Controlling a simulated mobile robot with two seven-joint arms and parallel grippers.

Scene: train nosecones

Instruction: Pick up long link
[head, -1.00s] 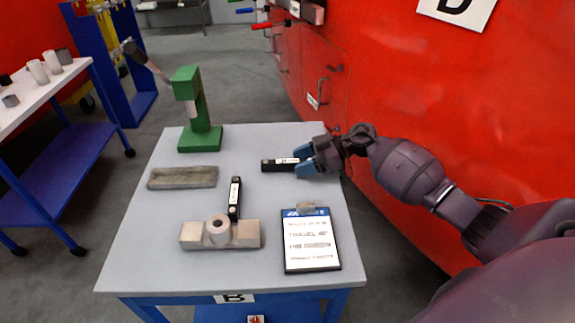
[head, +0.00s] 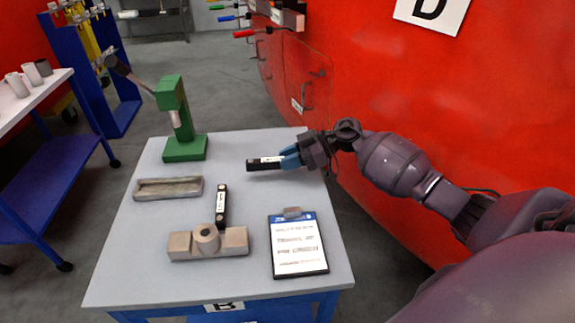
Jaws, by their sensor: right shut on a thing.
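A black link with a white label (head: 262,164) is in the jaws of my right gripper (head: 290,157), over the back right part of the table. The blue fingers are shut on its right end, and it points left, roughly level. It seems slightly above the table top, but the gap is hard to see. A second black link (head: 221,204) with a white label lies on the table, its near end by the beige block with a round boss (head: 208,243). Which link is longer is hard to judge. My left gripper is out of view.
A green press (head: 183,130) stands at the table's back left, with a grey tray (head: 168,188) in front of it. A clipboard (head: 298,247) lies at front right. A red wall (head: 400,80) rises close behind my right arm.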

